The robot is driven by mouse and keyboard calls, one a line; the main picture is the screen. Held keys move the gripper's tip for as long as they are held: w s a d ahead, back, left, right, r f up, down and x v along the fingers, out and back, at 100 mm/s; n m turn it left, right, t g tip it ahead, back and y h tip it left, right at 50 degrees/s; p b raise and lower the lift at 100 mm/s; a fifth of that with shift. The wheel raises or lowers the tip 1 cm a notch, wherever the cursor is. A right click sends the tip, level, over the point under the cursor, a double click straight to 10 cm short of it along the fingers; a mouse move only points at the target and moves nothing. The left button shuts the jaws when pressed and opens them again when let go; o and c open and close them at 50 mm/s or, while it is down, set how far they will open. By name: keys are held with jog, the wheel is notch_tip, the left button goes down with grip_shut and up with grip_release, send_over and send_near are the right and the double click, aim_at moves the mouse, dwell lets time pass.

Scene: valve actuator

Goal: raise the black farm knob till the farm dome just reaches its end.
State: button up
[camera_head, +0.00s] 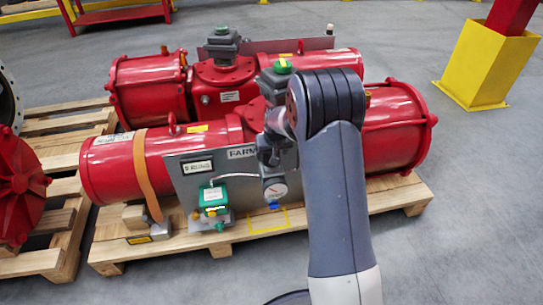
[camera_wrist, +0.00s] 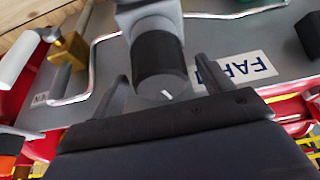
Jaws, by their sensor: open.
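The black knob (camera_wrist: 159,66) is a short dark cylinder with a small white mark on its near face, below a grey housing (camera_wrist: 150,10) in the wrist view. My gripper (camera_wrist: 160,72) is open, with one finger on each side of the knob. I cannot tell whether either finger touches it. In the head view my arm hides the knob and most of the gripper. The grey panel marked FARM (camera_head: 185,180) is on the front red actuator (camera_head: 112,170). A green cap (camera_head: 282,66) tops that actuator's middle and looks like the farm dome.
A pressure gauge (camera_head: 275,190) and a green-and-brass regulator (camera_head: 213,197) sit on the panel, with a bent metal tube (camera_wrist: 85,95) near the gripper. A second red actuator (camera_head: 150,85) lies behind.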

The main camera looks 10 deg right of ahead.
jog(key=shift+w+f, duration=0.2)
jog(key=shift+f, duration=0.2)
jog(key=c, duration=1)
jog(key=shift+m+h+p, duration=0.3)
jog(key=shift+m+p, duration=0.05)
jog(key=shift+m, duration=0.35)
